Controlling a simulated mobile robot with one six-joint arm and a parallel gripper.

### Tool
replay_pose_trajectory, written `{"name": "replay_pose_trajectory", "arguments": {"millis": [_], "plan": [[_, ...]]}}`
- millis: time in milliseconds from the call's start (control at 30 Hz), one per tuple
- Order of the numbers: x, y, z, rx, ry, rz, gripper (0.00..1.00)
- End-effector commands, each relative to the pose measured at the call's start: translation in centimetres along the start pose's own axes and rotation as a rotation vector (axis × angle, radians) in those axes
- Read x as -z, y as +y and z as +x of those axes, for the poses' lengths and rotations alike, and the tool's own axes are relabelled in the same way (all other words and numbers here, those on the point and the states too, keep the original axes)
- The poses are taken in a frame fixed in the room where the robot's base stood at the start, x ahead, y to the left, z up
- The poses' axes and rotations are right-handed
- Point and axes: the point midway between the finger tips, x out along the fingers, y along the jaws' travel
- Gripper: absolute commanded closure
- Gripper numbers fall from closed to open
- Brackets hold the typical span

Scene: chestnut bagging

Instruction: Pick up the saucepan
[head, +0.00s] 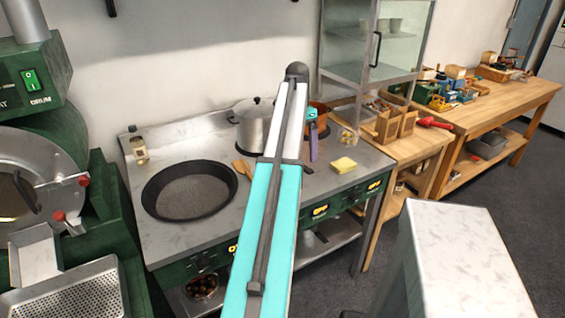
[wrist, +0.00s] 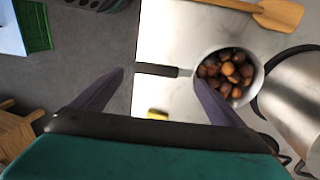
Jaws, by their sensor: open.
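The saucepan (wrist: 202,60) shows in the wrist view as a round pan with a pale rim, full of brown chestnuts. Its dark handle (wrist: 155,70) points left, between the two fingers in the picture. In the head view a copper-coloured pan (head: 321,107) stands at the back of the steel counter, partly hidden by my arm and gripper. My gripper (wrist: 160,78) is open, with purple fingers spread either side of the handle and nothing seen held. In the head view one purple finger (head: 314,148) shows. I cannot tell the height gap to the handle.
A lidded steel pot (head: 252,125) stands close beside the saucepan. A black perforated pan (head: 190,190), wooden utensils (head: 242,167) and a yellow sponge (head: 344,165) lie on the counter (head: 140,165). A glass-fronted cabinet (head: 350,45) and wooden bench (head: 425,140) are at right.

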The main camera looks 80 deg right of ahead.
Motion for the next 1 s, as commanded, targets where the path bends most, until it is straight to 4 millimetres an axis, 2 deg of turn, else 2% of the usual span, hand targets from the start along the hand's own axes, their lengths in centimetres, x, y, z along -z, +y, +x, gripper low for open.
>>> {"name": "replay_pose_trajectory", "arguments": {"millis": [500,1000], "plan": [[-0.1,0.6,4.6,-0.001,-0.001,0.000,0.07],[0.0,0.6,4.9,0.000,0.000,0.001,0.07]]}}
